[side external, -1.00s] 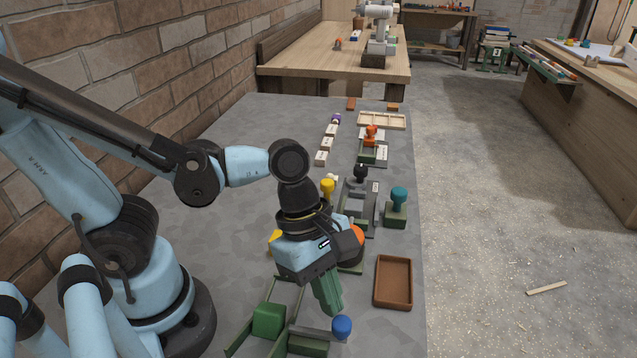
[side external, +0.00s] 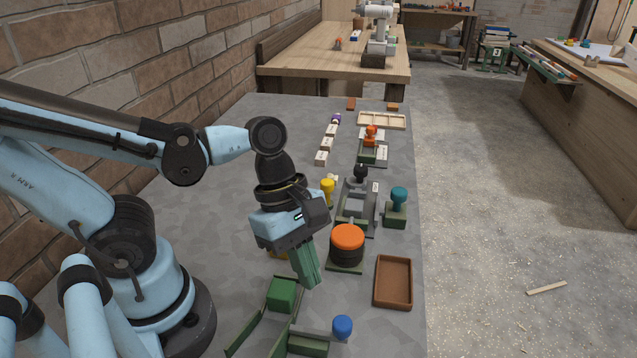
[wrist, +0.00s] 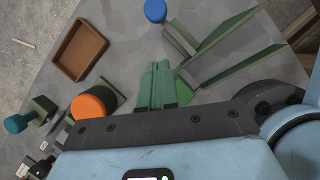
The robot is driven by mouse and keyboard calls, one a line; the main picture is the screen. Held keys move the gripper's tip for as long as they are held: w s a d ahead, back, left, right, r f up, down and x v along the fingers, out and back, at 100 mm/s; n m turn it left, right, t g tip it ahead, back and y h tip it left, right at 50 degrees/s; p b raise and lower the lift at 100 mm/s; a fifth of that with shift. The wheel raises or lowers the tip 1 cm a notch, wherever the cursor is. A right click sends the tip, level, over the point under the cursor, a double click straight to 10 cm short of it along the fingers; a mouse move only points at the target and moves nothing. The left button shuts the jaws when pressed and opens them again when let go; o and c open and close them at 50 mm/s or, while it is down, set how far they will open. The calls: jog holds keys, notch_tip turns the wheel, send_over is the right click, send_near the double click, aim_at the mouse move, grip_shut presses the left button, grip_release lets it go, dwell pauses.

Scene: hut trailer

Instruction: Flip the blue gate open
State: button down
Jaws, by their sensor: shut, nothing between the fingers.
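The blue gate shows as a round blue knob (side external: 342,327) on a grey bar (side external: 317,333), beside a low green base (side external: 306,346) near the bottom of the side view. The bar lies across toward the green rails (side external: 247,332). In the wrist view, the blue knob (wrist: 155,10) and grey bar (wrist: 179,38) are at the top, beyond my fingers. A green block (side external: 282,293) sits near the far end of the rails. My gripper (side external: 310,284) has green fingers, shut and empty, pointing down near the block. The fingers (wrist: 158,82) are apart from the knob.
An orange-topped dark cylinder (side external: 347,242) stands close behind my gripper. A brown tray (side external: 393,282) lies to the right near the table edge. A teal-knobbed fixture (side external: 397,205) and a yellow knob (side external: 327,190) are farther back.

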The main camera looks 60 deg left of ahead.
jog(key=v, duration=0.8)
jog(key=shift+r, duration=0.2)
jog(key=shift+s, duration=0.1)
jog(key=w+a+f+m+t+y, duration=0.1)
jog(key=w+a+m+t+y, duration=0.1)
jog(key=m, duration=0.8)
jog(key=w+a+f+m+t+y, duration=0.2)
jog(key=w+a+m+t, duration=0.2)
jog(key=w+m, duration=0.3)
jog(key=a+m, duration=0.1)
jog(key=m, duration=0.1)
jog(key=shift+m+t, duration=0.3)
jog(key=shift+m, duration=0.1)
jog(key=shift+a, duration=0.1)
